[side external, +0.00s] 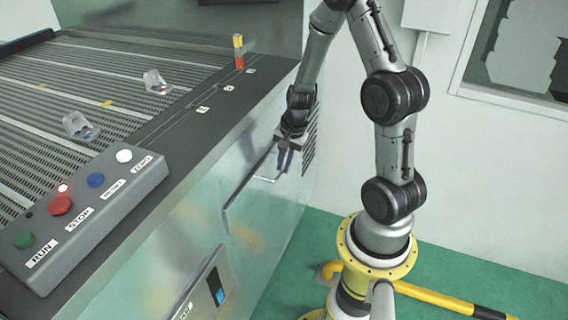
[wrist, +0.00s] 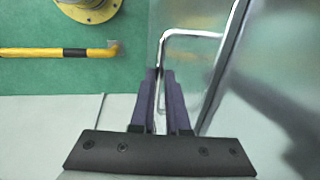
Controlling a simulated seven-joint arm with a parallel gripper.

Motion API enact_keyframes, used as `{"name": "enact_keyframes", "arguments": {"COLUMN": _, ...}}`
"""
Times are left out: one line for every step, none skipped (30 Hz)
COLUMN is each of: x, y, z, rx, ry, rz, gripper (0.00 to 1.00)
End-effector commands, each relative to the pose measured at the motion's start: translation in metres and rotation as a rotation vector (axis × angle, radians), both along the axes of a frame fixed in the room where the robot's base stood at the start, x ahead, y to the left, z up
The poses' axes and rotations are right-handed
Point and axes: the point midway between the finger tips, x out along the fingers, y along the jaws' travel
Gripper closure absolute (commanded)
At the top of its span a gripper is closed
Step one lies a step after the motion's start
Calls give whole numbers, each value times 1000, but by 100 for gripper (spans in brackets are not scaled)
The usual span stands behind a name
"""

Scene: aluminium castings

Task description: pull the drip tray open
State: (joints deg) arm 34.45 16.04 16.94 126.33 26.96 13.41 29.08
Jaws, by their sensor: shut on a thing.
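The drip tray's front (side external: 250,183) is a metal panel low on the side of the machine, with a pale rim along its edge. A thin bent metal handle (side external: 266,180) stands out from it. In the wrist view the handle (wrist: 190,32) leaves the panel, bends and runs down between my fingers. My gripper (side external: 284,165) is shut on the handle, its dark purple fingers (wrist: 160,73) on either side of the bar. The gripped part of the bar is partly hidden by the fingers. I cannot tell how far the tray stands out.
A control box (side external: 85,215) with coloured buttons sits on the machine's edge. Small castings (side external: 157,83) lie on the slatted bed. A latch plate (side external: 205,290) is on the machine's side below. A yellow and black floor rail (side external: 440,301) runs near my base. Green floor beside the machine is open.

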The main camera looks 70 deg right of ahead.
Motion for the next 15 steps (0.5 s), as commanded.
{"name": "enact_keyframes", "arguments": {"x": 0, "y": 0, "z": 1, "rx": 0, "ry": -1, "rz": 0, "gripper": 100}}
{"name": "enact_keyframes", "arguments": {"x": -1, "y": 0, "z": 1, "rx": 0, "ry": -1, "rz": 0, "gripper": 100}}
{"name": "enact_keyframes", "arguments": {"x": -2, "y": 0, "z": 1, "rx": 0, "ry": -1, "rz": 0, "gripper": 100}}
{"name": "enact_keyframes", "arguments": {"x": -4, "y": 0, "z": 1, "rx": 0, "ry": -1, "rz": -1, "gripper": 100}}
{"name": "enact_keyframes", "arguments": {"x": -7, "y": 0, "z": 1, "rx": 0, "ry": -1, "rz": -2, "gripper": 100}}
{"name": "enact_keyframes", "arguments": {"x": -11, "y": 0, "z": 1, "rx": 0, "ry": -1, "rz": -2, "gripper": 100}}
{"name": "enact_keyframes", "arguments": {"x": -15, "y": 0, "z": 1, "rx": 0, "ry": -1, "rz": -2, "gripper": 100}}
{"name": "enact_keyframes", "arguments": {"x": -19, "y": 0, "z": 1, "rx": 1, "ry": -1, "rz": -4, "gripper": 100}}
{"name": "enact_keyframes", "arguments": {"x": -26, "y": 0, "z": 1, "rx": 1, "ry": -1, "rz": -4, "gripper": 100}}
{"name": "enact_keyframes", "arguments": {"x": -31, "y": 0, "z": 1, "rx": 0, "ry": -2, "rz": -6, "gripper": 100}}
{"name": "enact_keyframes", "arguments": {"x": -37, "y": 0, "z": 1, "rx": 0, "ry": -2, "rz": -6, "gripper": 100}}
{"name": "enact_keyframes", "arguments": {"x": -46, "y": 0, "z": 1, "rx": -1, "ry": -2, "rz": -7, "gripper": 100}}
{"name": "enact_keyframes", "arguments": {"x": -53, "y": 0, "z": 1, "rx": -1, "ry": -2, "rz": -7, "gripper": 100}}
{"name": "enact_keyframes", "arguments": {"x": -60, "y": 0, "z": 1, "rx": 0, "ry": -3, "rz": -8, "gripper": 100}}
{"name": "enact_keyframes", "arguments": {"x": -70, "y": 0, "z": 1, "rx": -1, "ry": -2, "rz": -7, "gripper": 100}}
